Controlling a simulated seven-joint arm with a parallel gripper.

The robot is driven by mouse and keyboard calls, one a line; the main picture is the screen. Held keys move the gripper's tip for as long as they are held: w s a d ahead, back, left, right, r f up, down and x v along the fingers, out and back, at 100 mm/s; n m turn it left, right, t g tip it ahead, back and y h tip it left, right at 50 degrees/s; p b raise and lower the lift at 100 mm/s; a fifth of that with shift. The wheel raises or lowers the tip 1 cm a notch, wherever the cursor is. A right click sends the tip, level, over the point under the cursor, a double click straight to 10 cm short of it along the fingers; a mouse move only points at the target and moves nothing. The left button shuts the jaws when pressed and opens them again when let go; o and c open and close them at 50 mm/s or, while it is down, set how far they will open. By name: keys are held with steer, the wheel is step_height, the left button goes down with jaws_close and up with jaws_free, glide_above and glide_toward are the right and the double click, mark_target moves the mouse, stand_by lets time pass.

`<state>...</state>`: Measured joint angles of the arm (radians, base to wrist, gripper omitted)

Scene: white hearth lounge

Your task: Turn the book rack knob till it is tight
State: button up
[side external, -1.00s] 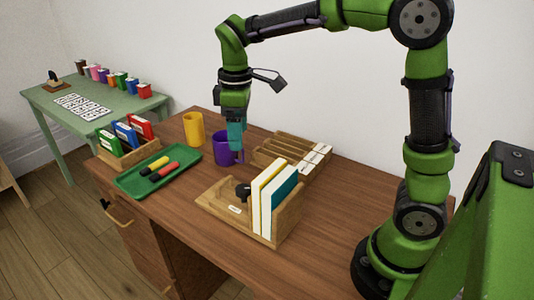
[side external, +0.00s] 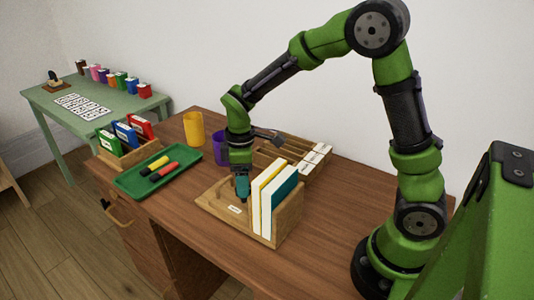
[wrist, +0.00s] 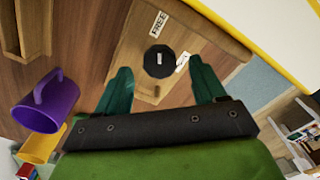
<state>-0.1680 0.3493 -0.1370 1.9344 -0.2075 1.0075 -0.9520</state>
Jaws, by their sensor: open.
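The wooden book rack (side external: 215,202) stands on the brown desk, with white-paged books (side external: 266,200) upright at its right end. Its dark, many-sided knob (wrist: 159,61) shows in the wrist view with a small white mark on top. A label reading FREE (wrist: 158,23) lies above it there, and a second, unreadable label (wrist: 182,62) is just right of it. My gripper (side external: 242,195) is low over the rack and hides the knob in the side view. In the wrist view my gripper's teal fingers (wrist: 160,66) are apart, one each side of the knob, with gaps.
A purple mug (side external: 219,148) and a slotted wooden tray (side external: 310,155) stand behind my gripper. A yellow cup (side external: 193,128) is further back. A green tray (side external: 130,183) with markers lies left of the rack. The desk front is clear.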

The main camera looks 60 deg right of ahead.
steer(key=shift+f, duration=1.2)
steer(key=c, duration=1.1)
